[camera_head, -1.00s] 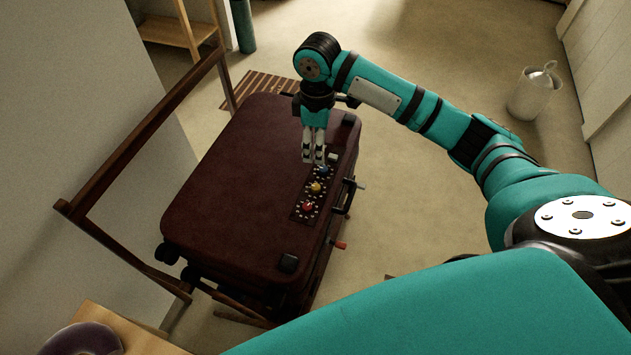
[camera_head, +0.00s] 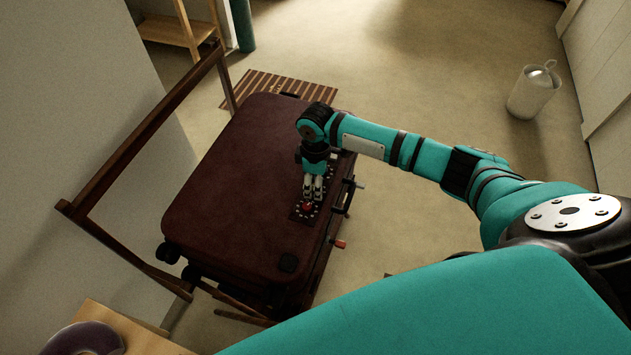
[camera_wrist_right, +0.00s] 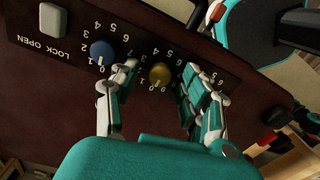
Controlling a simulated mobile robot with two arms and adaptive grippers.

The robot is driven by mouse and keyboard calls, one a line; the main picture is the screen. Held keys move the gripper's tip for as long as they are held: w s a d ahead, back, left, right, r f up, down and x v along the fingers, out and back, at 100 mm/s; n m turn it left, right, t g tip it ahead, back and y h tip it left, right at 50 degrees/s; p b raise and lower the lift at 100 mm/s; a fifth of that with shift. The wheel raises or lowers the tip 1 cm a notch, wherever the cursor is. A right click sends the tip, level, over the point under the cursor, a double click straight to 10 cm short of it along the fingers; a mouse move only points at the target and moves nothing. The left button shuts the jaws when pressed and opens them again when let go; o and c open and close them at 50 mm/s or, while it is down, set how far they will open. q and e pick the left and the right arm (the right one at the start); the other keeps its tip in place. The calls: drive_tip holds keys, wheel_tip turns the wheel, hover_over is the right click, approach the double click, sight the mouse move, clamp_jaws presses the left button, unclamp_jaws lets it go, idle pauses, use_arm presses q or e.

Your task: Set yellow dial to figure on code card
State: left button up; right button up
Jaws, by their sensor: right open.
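The yellow dial (camera_wrist_right: 160,75) sits in the dark panel (camera_wrist_right: 135,52) on the maroon suitcase (camera_head: 235,190). My right gripper (camera_head: 313,195) is open, pointing down over the panel. In the right wrist view its fingers stand either side of the yellow dial, with gaps between. A pale mark shows on the dial's lower side, near the 0; the fingers hide some of its figures. The blue dial (camera_wrist_right: 102,52) is just left of the fingers. The red dial (camera_head: 308,206) shows below the gripper in the head view. I cannot make out a code card. My left gripper is not in view.
A pale lock slider (camera_wrist_right: 52,20) is beside the words LOCK OPEN. A red-tipped lever (camera_head: 340,244) sticks out from the suitcase's side. A wooden frame (camera_head: 140,145) stands left of the suitcase. A white canister (camera_head: 535,92) is far right; the floor between is clear.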

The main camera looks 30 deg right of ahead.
clamp_jaws()
idle(0.4)
